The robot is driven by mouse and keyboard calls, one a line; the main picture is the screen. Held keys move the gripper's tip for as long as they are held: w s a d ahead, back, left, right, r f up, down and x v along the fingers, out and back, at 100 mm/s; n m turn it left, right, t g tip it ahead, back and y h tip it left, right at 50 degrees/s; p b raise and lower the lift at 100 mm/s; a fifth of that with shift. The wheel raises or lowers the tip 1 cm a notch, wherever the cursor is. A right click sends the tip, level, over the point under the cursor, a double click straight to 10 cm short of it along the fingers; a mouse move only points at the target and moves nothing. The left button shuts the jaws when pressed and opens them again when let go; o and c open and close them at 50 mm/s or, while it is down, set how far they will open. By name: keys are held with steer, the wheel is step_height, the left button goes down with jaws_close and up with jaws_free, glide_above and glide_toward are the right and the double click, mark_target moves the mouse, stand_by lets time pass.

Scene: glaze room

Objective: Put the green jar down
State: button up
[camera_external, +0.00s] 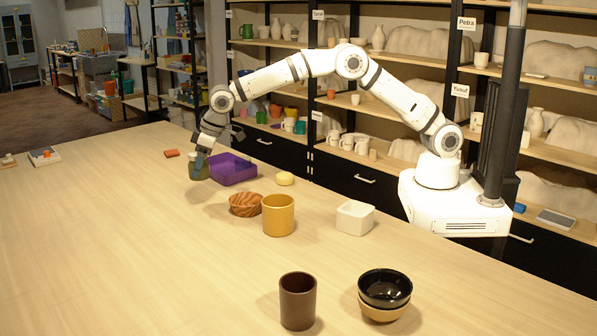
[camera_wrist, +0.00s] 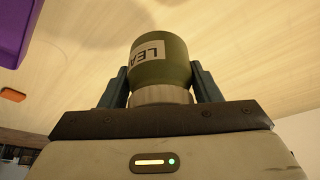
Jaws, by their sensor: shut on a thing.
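The green jar (camera_wrist: 168,65) is between the two fingers of my gripper (camera_wrist: 160,88) in the wrist view. It has a pale label with dark letters, of which "LEA" can be read, and a pale ribbed band at the end nearest my gripper. In the external view the green jar (camera_external: 199,169) hangs under my gripper (camera_external: 203,156), at the left part of the table. My gripper is shut on it. It is close to the table top, but I cannot tell whether its base touches.
A brown patterned bowl (camera_external: 245,210), yellow pot (camera_external: 278,222) and yellow round thing (camera_external: 285,178) stand nearby. The table (camera_external: 95,235) is clear to the left and front.

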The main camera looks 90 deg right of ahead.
steer(key=s+d+r+n+b, duration=0.1)
steer(key=s+d+b, duration=0.6)
steer(key=s, duration=0.6)
steer(key=f, duration=0.1)
steer(key=d+f+p, duration=0.1)
steer(key=f, duration=0.1)
steer(key=s+f, duration=0.1)
steer(key=f, duration=0.1)
steer(key=shift+d+f+p, duration=0.2)
steer(key=shift+f+p, duration=0.05)
steer(key=shift+p, duration=0.1)
steer(key=shift+f+p, duration=0.3)
steer(key=shift+f, duration=1.95)
steer(key=shift+f, duration=0.15)
steer(key=o, duration=1.1)
steer(key=shift+o, duration=0.2)
